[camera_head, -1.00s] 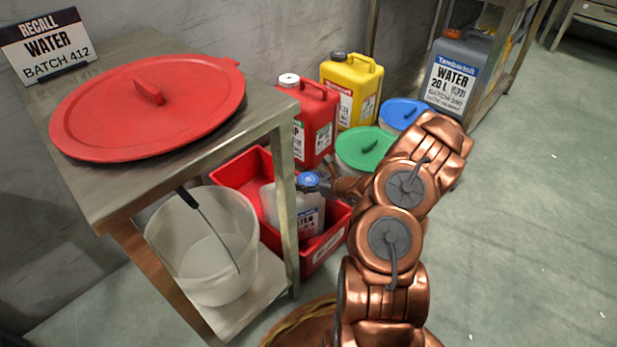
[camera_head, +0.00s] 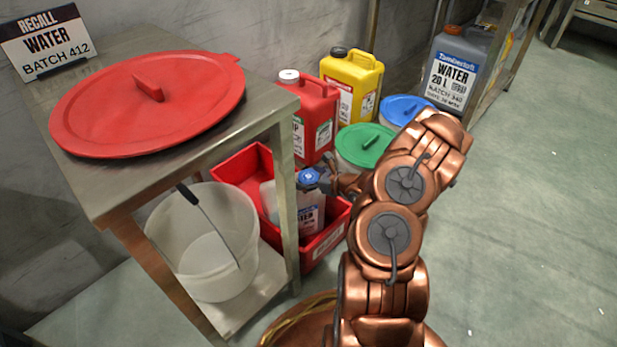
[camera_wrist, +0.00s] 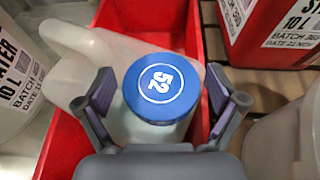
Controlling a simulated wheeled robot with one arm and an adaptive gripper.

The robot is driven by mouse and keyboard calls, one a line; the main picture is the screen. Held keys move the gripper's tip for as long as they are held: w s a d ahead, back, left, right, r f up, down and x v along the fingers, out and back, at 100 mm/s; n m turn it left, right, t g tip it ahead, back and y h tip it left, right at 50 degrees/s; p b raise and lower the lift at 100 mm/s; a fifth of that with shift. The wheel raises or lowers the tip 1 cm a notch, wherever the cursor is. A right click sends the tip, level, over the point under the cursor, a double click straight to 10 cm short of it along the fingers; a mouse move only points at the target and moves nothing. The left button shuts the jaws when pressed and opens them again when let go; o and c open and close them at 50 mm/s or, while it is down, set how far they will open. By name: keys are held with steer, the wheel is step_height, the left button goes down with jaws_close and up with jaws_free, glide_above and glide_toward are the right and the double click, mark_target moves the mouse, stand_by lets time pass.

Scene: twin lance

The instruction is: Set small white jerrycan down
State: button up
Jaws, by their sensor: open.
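The small white jerrycan (camera_head: 311,210) stands inside the red crate (camera_head: 329,240), with its blue cap up. In the wrist view its blue cap (camera_wrist: 161,88), marked 52, lies between the fingers, and its pale body (camera_wrist: 82,130) shows below the cap inside the red walls. My gripper (camera_wrist: 162,103) is open, with one finger on each side of the cap and a gap showing around it. In the head view my gripper (camera_head: 328,180) is small and partly hidden beside the cap. The jerrycan's base is hidden by the crate wall.
A steel table (camera_head: 120,195) with a red lid (camera_head: 150,105) overhangs the crate's left side; its leg stands close in front. A white bucket (camera_head: 215,260) sits on the lower shelf. A red jerrycan (camera_head: 318,125) and a green-lidded bucket (camera_head: 364,147) stand behind. Floor at right is clear.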

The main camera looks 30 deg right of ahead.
steer(key=shift+s+d+r, duration=0.1)
steer(key=shift+s+r, duration=0.1)
steer(key=p+v, duration=0.4)
steer(key=v, duration=0.7)
steer(key=shift+s, duration=0.3)
steer(key=shift+d, duration=0.1)
